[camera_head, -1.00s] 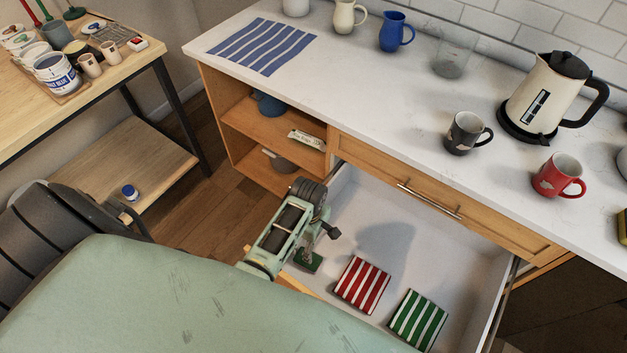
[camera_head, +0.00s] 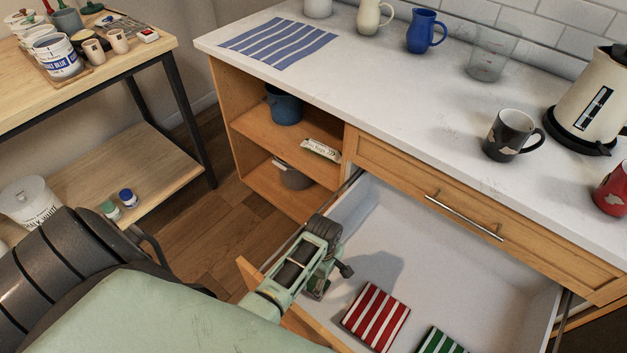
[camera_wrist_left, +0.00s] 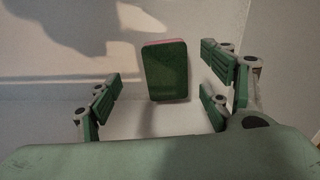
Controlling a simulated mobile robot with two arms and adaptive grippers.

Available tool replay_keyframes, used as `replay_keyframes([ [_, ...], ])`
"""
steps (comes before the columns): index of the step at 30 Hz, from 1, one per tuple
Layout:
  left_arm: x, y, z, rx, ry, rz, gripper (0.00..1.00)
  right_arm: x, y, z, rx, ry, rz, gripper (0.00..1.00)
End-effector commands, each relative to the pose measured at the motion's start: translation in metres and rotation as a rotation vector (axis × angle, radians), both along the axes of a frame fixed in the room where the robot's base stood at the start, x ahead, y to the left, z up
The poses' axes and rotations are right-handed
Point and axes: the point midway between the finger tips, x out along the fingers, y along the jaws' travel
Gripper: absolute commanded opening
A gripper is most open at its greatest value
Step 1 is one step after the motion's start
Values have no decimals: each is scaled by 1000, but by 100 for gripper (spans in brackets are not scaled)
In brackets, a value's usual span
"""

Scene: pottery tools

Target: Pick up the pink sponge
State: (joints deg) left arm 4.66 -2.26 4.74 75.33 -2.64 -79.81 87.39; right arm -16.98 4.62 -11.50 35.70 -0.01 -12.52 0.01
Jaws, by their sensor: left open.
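The sponge (camera_wrist_left: 165,71) lies in the open drawer, dark green face up, with a thin pink edge at its far end in the left wrist view. My left gripper (camera_wrist_left: 163,103) is open above it. Its green-padded fingers stand to the left and right of the sponge, with gaps on both sides and nothing held. In the head view my left gripper (camera_head: 316,287) points down into the left part of the drawer, and I cannot make out the sponge there. My right gripper is not in view.
The drawer (camera_head: 470,268) also holds a red striped cloth (camera_head: 376,316) and a green striped one (camera_head: 440,342), right of the gripper. The drawer's front panel (camera_head: 290,305) is close to my arm. The white counter (camera_head: 400,100) with mugs and a kettle (camera_head: 590,100) is above.

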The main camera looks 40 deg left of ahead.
Motion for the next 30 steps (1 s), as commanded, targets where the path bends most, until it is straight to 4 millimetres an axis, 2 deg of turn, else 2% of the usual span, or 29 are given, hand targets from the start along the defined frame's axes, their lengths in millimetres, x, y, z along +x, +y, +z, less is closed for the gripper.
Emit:
replay_keyframes([
  [12,-8,5,-56,1,0,1,73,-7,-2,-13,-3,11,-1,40],
  [21,-8,5,-61,1,-1,1,73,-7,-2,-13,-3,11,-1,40],
  [30,-8,5,-61,1,0,1,48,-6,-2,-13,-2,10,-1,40],
])
